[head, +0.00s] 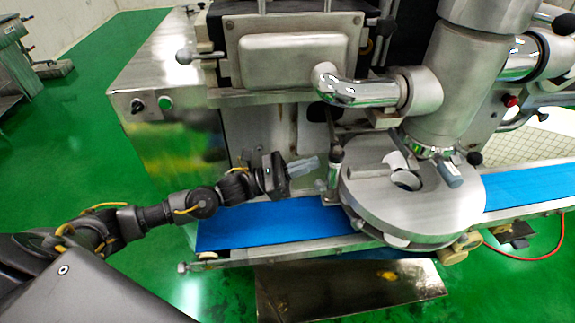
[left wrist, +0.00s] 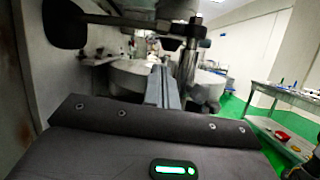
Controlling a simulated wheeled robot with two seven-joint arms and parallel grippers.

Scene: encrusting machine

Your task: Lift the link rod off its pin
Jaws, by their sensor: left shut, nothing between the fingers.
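My left gripper (head: 304,166) is shut and empty, its grey fingers pointing right over the blue belt. A short upright metal post with a dark top (head: 336,158) stands just right of the fingertips, at the left edge of the round metal housing (head: 365,205). A thin slanted bar (head: 401,146) lies above the housing; I cannot tell for certain whether it is the link rod. The pin is not clearly visible. In the left wrist view the shut fingers (left wrist: 160,86) point toward the round housing, with an upright metal post (left wrist: 188,62) close on their right. My right gripper is not in view.
A blue conveyor belt (head: 245,222) runs under the housing. A curved chrome pipe (head: 345,88) and a thick metal column (head: 455,75) rise above it. A grey-tipped handle (head: 447,172) sits over the housing's right side. Green floor (head: 135,265) is free at the left.

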